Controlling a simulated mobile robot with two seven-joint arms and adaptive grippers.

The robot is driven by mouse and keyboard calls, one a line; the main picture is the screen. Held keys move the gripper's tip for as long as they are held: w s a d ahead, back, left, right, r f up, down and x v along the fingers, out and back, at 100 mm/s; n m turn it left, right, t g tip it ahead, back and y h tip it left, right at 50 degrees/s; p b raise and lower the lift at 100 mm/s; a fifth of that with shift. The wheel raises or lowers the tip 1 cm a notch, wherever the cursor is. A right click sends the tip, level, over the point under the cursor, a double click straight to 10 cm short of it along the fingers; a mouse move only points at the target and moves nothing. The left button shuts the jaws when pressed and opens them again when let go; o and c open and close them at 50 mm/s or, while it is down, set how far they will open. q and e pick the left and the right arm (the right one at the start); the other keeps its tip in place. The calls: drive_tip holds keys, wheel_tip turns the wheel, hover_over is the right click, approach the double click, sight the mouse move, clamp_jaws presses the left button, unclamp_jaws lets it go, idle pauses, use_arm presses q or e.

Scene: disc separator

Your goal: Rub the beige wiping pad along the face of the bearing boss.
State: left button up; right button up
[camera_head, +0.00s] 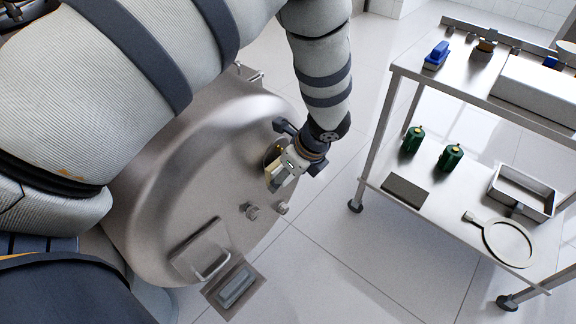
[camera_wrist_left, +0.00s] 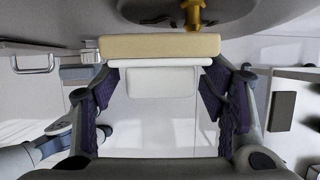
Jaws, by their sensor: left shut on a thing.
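The beige wiping pad (camera_wrist_left: 160,46) is a beige strip on a white backing, with a white grip block below it. My left gripper (camera_wrist_left: 160,90) is shut on the pad's holder, a finger on each side. In the head view the pad (camera_head: 272,172) is a small pale patch at my left gripper (camera_head: 279,165), beside the large steel drum's face. I cannot tell whether pad and boss touch.
The steel drum (camera_head: 165,190) has knobs (camera_head: 252,211) and a handled hatch (camera_head: 200,250) below the gripper. A metal cart (camera_head: 455,205) at the right carries green canisters (camera_head: 413,140), a tray (camera_head: 522,192), a ring tool (camera_head: 508,243) and a blue brush (camera_head: 437,54). Floor between is clear.

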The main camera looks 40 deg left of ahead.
use_arm(q)
drive_tip(key=shift+a, duration=0.65)
drive_tip(key=w+b, duration=0.1)
drive_tip(key=w, duration=0.2)
drive_tip(key=shift+w+d, duration=0.1)
drive_tip(key=shift+w, duration=0.25)
use_arm(e)
drive_tip(key=shift+s+f+g, duration=0.3)
drive_tip(key=shift+s+f, duration=0.5)
use_arm(q)
drive_tip(key=shift+s+r+p, duration=0.2)
drive_tip(key=shift+s+p, duration=0.1)
drive_tip(key=shift+s, duration=0.3)
drive_tip(key=shift+s+r+p, duration=0.15)
drive_tip(key=shift+s+p, duration=0.15)
drive_tip(key=shift+s, duration=0.3)
drive_tip(key=shift+s+f, duration=0.15)
drive_tip(key=shift+s, duration=0.45)
drive_tip(key=shift+f, duration=0.2)
use_arm(e)
drive_tip(key=shift+w+r+t, duration=0.4)
drive_tip(key=shift+w+r, duration=0.65)
